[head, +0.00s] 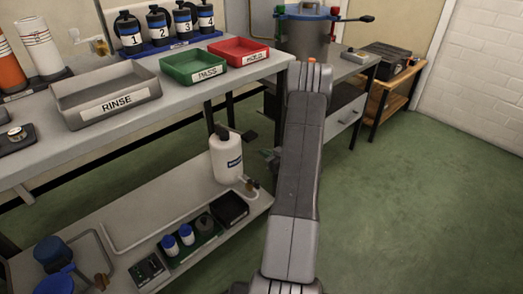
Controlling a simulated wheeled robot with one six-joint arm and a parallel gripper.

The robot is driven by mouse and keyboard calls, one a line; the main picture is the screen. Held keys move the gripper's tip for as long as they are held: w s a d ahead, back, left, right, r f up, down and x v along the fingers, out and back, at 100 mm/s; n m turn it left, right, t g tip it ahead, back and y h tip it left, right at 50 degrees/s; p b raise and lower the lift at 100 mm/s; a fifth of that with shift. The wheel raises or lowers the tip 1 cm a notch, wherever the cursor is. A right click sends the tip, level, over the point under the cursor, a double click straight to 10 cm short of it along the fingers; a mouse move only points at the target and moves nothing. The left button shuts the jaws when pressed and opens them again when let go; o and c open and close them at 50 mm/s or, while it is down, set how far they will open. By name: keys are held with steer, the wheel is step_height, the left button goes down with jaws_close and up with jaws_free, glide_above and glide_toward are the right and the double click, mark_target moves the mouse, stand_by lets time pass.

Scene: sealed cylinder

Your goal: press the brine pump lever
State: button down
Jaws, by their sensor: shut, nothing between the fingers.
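The brine pump looks to be the white bottle (226,158) with a dark label, upright on the lower shelf near its right end. The rest of my gripper is hidden.
Above the shelf, a bench carries a grey RINSE tray (107,100), a green PASS tray (194,68) and a red tray (239,54). Beside the bottle on the lower shelf are a white pipe (160,221) and a black box (231,207). Green floor (400,190) is clear at right.

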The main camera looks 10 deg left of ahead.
steer(key=f+p+v, duration=0.1)
steer(key=v, duration=0.5)
steer(key=shift+s+d+f, duration=0.2)
steer(key=shift+f, duration=0.1)
steer(key=shift+w, duration=0.1)
